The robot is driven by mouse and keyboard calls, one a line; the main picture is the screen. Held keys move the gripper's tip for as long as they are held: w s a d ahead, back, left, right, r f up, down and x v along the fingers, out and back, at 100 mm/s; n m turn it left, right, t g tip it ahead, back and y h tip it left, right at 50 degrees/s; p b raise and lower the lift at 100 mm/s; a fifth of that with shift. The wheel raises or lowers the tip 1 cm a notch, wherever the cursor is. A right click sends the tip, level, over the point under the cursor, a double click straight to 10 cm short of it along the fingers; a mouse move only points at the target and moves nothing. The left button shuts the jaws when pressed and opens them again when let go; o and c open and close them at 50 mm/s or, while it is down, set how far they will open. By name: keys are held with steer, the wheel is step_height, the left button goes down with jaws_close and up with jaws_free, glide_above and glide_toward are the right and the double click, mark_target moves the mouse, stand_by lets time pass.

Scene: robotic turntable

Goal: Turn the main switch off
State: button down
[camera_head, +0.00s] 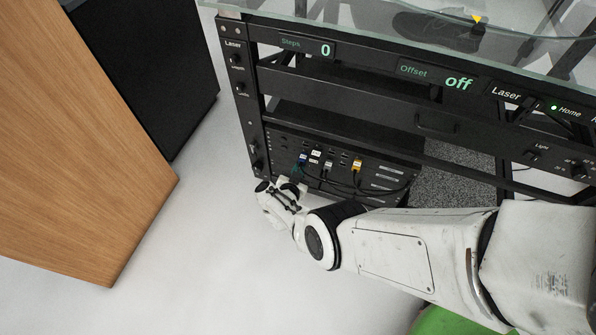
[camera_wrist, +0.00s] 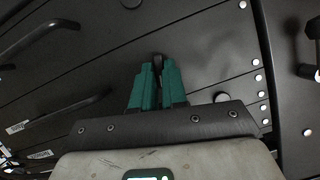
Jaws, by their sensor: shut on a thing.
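My gripper (camera_wrist: 157,82) has teal fingers closed on a small dark lever-like part (camera_wrist: 157,58) at a black panel (camera_wrist: 215,50). The fingers cover most of this part. I see no readable label on it, so I cannot confirm that it is the main switch or tell its setting. In the head view my gripper (camera_head: 296,171) is at the lower left of the black rack (camera_head: 330,122), in front of its cabled panel. The held part cannot be made out there.
Coloured cable plugs (camera_head: 356,165) and loose cables are close to my gripper. Knobs run down the rack's left post (camera_head: 240,88). A wooden cabinet (camera_head: 75,130) stands at left, with clear floor (camera_head: 200,230) between.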

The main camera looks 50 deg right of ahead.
steer(key=shift+w+n+g+b, duration=0.1)
steer(key=shift+n+g+b, duration=0.45)
steer(key=shift+n, duration=0.35)
stand_by(0.8)
steer(key=c, duration=1.2)
jaws_free()
steer(key=shift+o, duration=0.2)
steer(key=p+v, duration=0.6)
steer(key=v, duration=0.4)
steer(key=shift+a, duration=0.35)
